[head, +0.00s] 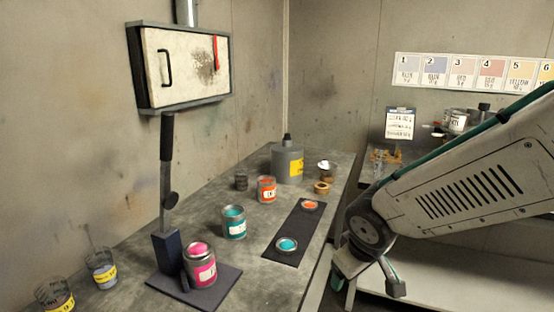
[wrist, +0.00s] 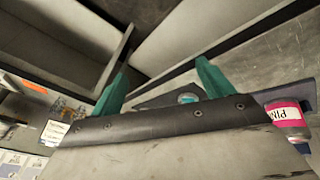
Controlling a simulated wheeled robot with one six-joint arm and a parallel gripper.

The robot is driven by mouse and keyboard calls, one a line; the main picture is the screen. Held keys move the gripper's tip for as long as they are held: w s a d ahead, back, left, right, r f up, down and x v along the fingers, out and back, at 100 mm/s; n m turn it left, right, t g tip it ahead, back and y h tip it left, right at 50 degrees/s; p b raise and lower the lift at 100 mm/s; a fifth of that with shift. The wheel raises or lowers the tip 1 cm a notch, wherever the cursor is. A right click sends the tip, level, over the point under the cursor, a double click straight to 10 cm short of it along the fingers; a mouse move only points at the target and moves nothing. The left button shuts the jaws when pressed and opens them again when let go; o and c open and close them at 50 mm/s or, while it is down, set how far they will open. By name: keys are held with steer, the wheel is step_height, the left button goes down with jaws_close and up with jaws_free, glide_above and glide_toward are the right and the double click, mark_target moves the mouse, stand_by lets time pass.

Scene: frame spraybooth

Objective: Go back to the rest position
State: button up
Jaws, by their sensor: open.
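My gripper (head: 366,282) hangs at the end of my arm, just right of the grey bench (head: 265,291) in the head view. In the wrist view its two green fingers (wrist: 161,84) are spread wide apart. No object shows between them, so it is open and empty. In the wrist view, a pink-labelled can (wrist: 286,116) is at the right, apart from the fingers.
The bench carries the open pink can (head: 199,266), a teal can (head: 234,223), an orange can (head: 266,189) and a grey jug (head: 287,162). A lever stand (head: 167,185) rises beside the pink can. A dark strip (head: 286,254) bears teal and orange discs. A white panel hangs above.

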steer(key=s+d+r+m+g, duration=0.1)
steer(key=s+d+r+m, duration=0.2)
steer(key=s, duration=0.7)
steer(key=s+d+r+m+g, duration=0.2)
steer(key=s+d+r+m, duration=0.1)
steer(key=s+d+r, duration=0.4)
steer(key=shift+s+d+r+y, duration=0.15)
steer(key=shift+s+d+y, duration=0.2)
steer(key=shift+s, duration=1.1)
